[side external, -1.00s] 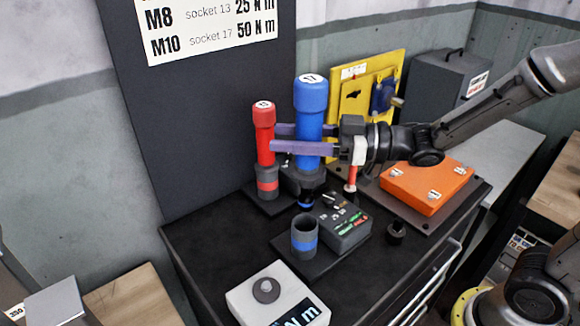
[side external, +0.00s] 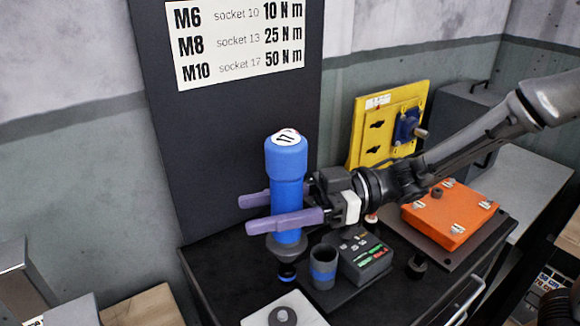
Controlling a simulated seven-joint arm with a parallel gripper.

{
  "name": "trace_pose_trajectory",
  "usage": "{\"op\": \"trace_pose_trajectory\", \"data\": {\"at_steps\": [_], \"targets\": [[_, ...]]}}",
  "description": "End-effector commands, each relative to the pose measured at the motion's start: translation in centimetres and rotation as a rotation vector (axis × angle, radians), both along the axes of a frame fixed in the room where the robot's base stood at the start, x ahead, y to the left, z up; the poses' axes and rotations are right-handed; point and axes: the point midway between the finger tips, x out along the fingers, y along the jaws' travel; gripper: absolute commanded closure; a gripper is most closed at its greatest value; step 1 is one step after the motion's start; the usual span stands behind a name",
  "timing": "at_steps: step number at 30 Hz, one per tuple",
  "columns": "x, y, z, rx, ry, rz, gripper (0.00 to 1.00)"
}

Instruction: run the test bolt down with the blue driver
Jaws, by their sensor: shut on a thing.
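The blue driver (side external: 286,163), with a white cap marked 17, is upright in my gripper (side external: 248,214). The two purple fingers are shut on its body from either side. Its dark lower end with a blue band hangs left of the grey cup, and appears clear of the bench. A pale test block (side external: 308,309) is at the bottom edge, partly cut off. A round dark grey piece (side external: 283,316), seemingly the test bolt, is on top of it, below the driver in the picture. I cannot tell whether driver and bolt line up.
A grey cup with a blue band (side external: 323,267) stands empty beside a small box with coloured markings (side external: 364,258). An orange case (side external: 450,216) and a yellow panel (side external: 390,125) are at right. A wall sign (side external: 235,40) reads M10, socket 17, 50 N m.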

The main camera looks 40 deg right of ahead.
Motion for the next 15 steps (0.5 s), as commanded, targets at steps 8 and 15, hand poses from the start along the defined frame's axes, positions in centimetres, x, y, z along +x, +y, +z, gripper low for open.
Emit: {"op": "trace_pose_trajectory", "data": {"at_steps": [8,15], "targets": [[-0.9,1.7,-0.8,0.006,-0.007,0.046,1.00],[-0.9,1.7,-0.8,0.006,-0.007,0.045,1.00]]}}
